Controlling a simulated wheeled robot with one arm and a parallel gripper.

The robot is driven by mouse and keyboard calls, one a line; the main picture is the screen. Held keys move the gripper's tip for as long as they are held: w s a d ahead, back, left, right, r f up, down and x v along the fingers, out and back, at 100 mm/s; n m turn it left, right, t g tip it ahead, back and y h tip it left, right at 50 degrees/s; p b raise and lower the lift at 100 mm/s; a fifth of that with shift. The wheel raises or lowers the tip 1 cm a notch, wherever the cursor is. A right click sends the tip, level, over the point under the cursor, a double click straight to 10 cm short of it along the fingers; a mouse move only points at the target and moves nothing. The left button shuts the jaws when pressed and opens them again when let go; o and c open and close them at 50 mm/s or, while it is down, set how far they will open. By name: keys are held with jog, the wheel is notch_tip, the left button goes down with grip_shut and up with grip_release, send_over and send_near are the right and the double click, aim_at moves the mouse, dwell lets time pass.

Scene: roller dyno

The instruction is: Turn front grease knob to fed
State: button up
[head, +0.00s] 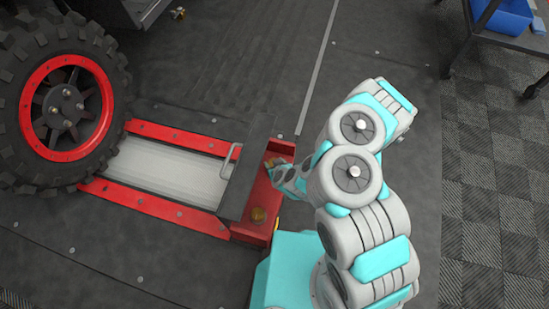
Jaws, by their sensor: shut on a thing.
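My gripper (272,164) is down at the upper part of the red end housing (262,186) of the roller bed. It is shut on a small knob there, which the fingers and wrist mostly hide. I cannot read the knob's setting or any label. A second, brass-coloured knob (258,214) shows uncovered at the lower end of the same housing, apart from my gripper. I cannot tell from any marking which of the two is the front one.
A dark cover plate (244,180) and a metal handle (230,160) lie just left of the housing. A large tyre with a red rim (66,108) stands at the left, beside the pale roller bed (165,172). A cart with a blue bin (503,17) stands at the upper right.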

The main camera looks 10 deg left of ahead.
jog(key=shift+w+r+m+t+h, duration=0.15)
jog(key=shift+m+t+h, duration=0.15)
jog(key=shift+m+h, duration=0.6)
jog(key=shift+m+b, duration=0.4)
jog(key=shift+m, duration=0.2)
jog(key=shift+d+h, duration=0.15)
jog(key=shift+h, duration=0.25)
jog(key=o, duration=1.1)
